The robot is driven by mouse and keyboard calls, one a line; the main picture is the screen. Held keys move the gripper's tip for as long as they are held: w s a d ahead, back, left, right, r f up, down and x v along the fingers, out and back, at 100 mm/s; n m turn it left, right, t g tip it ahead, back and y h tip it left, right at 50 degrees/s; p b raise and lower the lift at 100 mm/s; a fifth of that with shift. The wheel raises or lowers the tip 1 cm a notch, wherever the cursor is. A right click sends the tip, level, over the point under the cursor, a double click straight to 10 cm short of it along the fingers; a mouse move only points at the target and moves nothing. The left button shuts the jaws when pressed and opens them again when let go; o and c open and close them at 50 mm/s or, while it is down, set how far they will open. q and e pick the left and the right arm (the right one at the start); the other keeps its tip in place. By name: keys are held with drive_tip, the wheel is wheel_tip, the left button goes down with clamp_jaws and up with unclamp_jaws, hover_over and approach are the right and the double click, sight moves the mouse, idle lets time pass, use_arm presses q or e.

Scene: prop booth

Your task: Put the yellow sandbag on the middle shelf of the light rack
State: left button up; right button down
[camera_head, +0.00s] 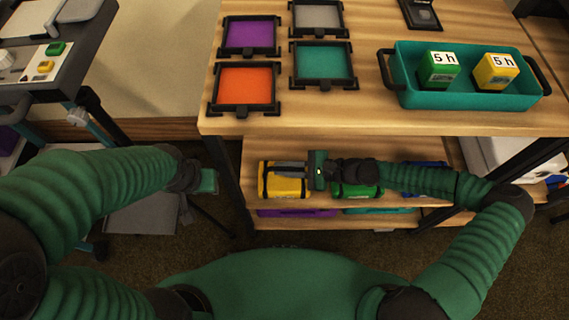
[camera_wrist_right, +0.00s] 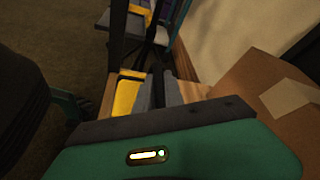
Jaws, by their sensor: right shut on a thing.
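The yellow sandbag (camera_head: 284,188), with black bands at its ends, lies on the wooden shelf below the bench top in the head view. My right gripper (camera_head: 282,170) reaches in from the right and is shut on the bag's top. In the right wrist view, part of the yellow sandbag (camera_wrist_right: 125,97) shows beside the grey fingers (camera_wrist_right: 158,88); the rest is hidden. My left gripper (camera_head: 209,182) hangs empty left of the bench, and its jaw opening cannot be made out. I cannot tell for certain which structure is the light rack.
A green bag (camera_head: 356,191) and a blue bag (camera_head: 424,165) lie to the right on the same shelf. The bench top (camera_head: 330,117) overhangs it, carrying coloured frames and a teal tray (camera_head: 430,98). A grey cart (camera_head: 78,70) stands at the left.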

drive_tip(key=shift+r, duration=0.15)
drive_tip(key=c, duration=1.4)
unclamp_jaws()
drive_tip(key=shift+c, duration=0.2)
drive_tip(key=p+v, duration=0.4)
drive_tip(key=v, duration=0.8)
drive_tip(key=shift+p, duration=0.4)
drive_tip(key=shift+s, duration=0.15)
